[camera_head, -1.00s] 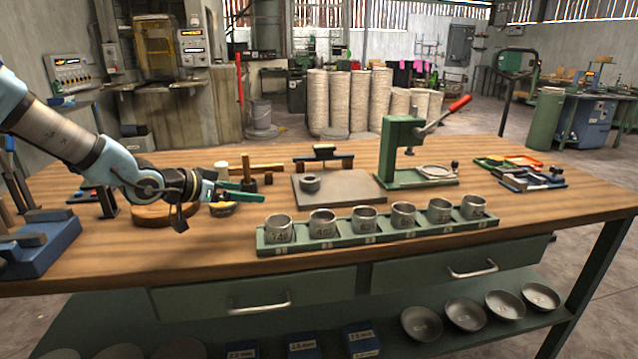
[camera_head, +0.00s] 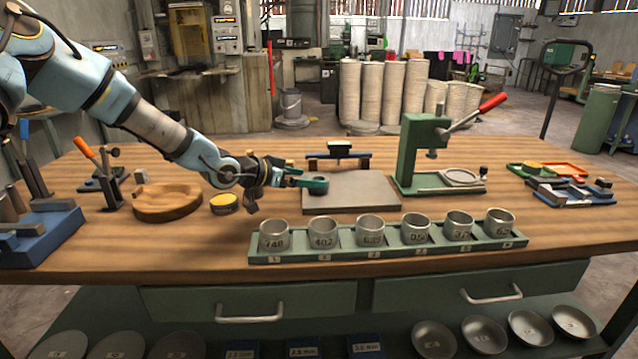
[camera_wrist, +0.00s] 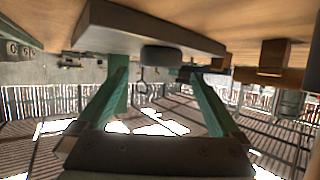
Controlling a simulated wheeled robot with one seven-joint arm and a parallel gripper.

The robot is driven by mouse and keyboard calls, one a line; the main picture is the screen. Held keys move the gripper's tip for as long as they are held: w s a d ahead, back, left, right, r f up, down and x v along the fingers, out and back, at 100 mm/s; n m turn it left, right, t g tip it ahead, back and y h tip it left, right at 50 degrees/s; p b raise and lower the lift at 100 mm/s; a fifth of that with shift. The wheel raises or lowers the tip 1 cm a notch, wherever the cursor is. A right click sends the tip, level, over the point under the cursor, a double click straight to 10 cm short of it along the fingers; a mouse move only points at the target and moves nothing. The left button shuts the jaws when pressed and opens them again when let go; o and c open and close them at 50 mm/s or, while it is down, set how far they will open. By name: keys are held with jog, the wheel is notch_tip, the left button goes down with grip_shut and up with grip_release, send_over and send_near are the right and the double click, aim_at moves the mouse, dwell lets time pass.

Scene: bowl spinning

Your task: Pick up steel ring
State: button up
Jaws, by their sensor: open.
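A small dark grey steel ring (camera_head: 316,186) lies on the flat grey plate (camera_head: 352,197) in the middle of the bench. My gripper (camera_head: 303,179), with green fingers, is open and low at the left edge of the plate, right at the ring; its fingers partly cover the ring in the head view. In the wrist view, which looks upside down, the ring (camera_wrist: 162,56) sits against the plate (camera_wrist: 150,28), ahead of and between the two spread fingers of my gripper (camera_wrist: 156,78). I cannot tell whether either finger touches it.
A green rack (camera_head: 390,247) of several numbered metal cups stands in front of the plate. A green lever press (camera_head: 410,150) stands right of it. A small stand (camera_head: 338,158) is behind.

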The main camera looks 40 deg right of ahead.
jog(key=p+x, duration=0.1)
jog(key=x, duration=0.3)
jog(key=shift+d+f, duration=0.2)
jog(key=shift+d, duration=0.05)
grip_shut()
dwell(0.6)
